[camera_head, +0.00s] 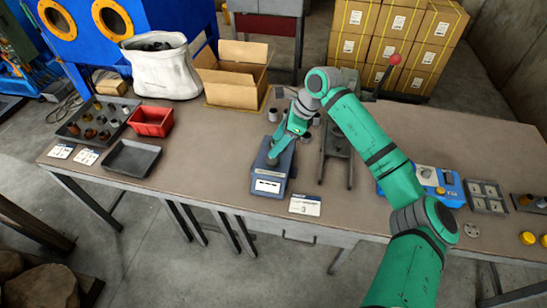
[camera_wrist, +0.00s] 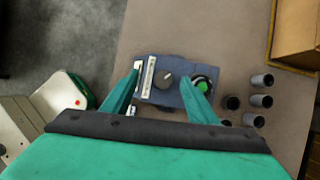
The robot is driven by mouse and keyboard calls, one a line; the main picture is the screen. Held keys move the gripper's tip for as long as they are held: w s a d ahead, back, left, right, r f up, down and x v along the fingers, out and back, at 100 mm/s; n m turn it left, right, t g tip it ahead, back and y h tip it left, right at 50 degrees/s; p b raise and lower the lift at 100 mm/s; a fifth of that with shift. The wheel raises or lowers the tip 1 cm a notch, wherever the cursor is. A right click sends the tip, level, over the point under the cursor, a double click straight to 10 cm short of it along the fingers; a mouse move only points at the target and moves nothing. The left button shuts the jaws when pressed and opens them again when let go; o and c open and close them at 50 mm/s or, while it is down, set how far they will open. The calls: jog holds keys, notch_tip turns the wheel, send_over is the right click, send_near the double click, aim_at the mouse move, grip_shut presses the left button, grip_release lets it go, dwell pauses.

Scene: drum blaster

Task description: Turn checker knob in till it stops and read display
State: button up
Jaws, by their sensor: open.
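The checker is a blue-grey box (camera_head: 270,178) on the table, with a white label or display panel on its front, too small to read. In the wrist view the checker (camera_wrist: 165,100) shows a round dark knob (camera_wrist: 167,79) with a light mark, a white strip (camera_wrist: 147,78) at left, and a green disc in a black ring (camera_wrist: 204,85) at right. My gripper (camera_head: 277,150) hangs over the checker, partly hiding its top. In the wrist view my gripper (camera_wrist: 160,77) is open and empty, its fingers on either side of the knob, apart from it. Its height above is unclear.
Several dark cylinders (camera_wrist: 261,100) stand beside the checker. A printed card (camera_head: 305,205) lies in front to its right, and a dark stand (camera_head: 338,150) is close on the right. A red bin (camera_head: 151,121) and an empty tray (camera_head: 132,158) are at left. Bare table lies between tray and checker.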

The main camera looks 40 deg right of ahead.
aim_at(272, 160)
jog(key=shift+h, duration=0.4)
jog(key=f, duration=0.3)
jog(key=w+f, duration=0.1)
jog(key=f, duration=0.5)
jog(key=shift+w+f, duration=0.3)
jog(key=shift+f, duration=0.1)
jog(key=c, duration=1)
